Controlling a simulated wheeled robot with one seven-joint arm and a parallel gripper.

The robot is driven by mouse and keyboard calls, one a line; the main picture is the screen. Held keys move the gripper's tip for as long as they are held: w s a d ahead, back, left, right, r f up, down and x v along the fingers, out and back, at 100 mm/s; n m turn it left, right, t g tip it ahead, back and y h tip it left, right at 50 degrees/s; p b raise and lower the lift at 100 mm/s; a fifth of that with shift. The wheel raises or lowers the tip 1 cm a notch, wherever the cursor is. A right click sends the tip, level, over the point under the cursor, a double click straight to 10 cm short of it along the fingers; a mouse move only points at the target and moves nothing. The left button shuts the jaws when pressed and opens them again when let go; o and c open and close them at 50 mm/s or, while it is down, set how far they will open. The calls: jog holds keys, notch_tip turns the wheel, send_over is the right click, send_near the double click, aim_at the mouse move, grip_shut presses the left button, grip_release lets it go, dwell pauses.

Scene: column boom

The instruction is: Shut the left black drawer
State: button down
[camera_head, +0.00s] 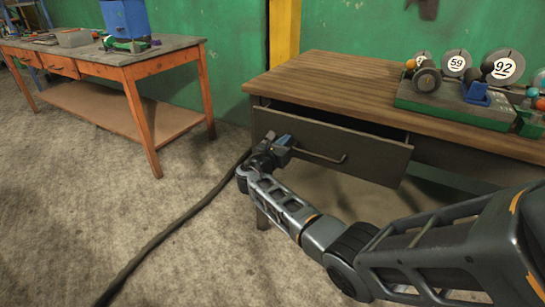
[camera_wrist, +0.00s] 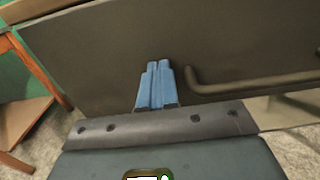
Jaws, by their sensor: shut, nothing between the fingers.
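The left black drawer (camera_head: 367,152) sticks out a little from under the front of the wooden table (camera_head: 345,85), with a dark gap above its front panel. Its bar handle (camera_head: 320,156) runs across the panel. My gripper (camera_head: 284,142) is at the left part of the panel, left of the handle. In the wrist view the blue fingers (camera_wrist: 155,82) are together and empty, pointing at the drawer front (camera_wrist: 110,55), beside the left end of the handle (camera_wrist: 245,85). I cannot tell whether the fingertips touch the panel.
On the table's right side stands a green rack (camera_head: 450,103) with numbered round weights. An orange-legged workbench (camera_head: 110,60) stands at the left against the green wall. A dark cable (camera_head: 170,232) lies on the floor. The floor left of my arm is otherwise clear.

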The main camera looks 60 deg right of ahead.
jog(key=d+b, duration=0.1)
jog(key=d, duration=0.4)
jog(key=d+b, duration=0.1)
jog(key=d, duration=0.2)
jog(key=shift+w+d+f+b, duration=0.1)
jog(key=shift+w+d+b, duration=0.15)
jog(key=shift+w+b, duration=0.05)
jog(key=shift+d+r, duration=0.25)
jog(key=shift+d, duration=0.05)
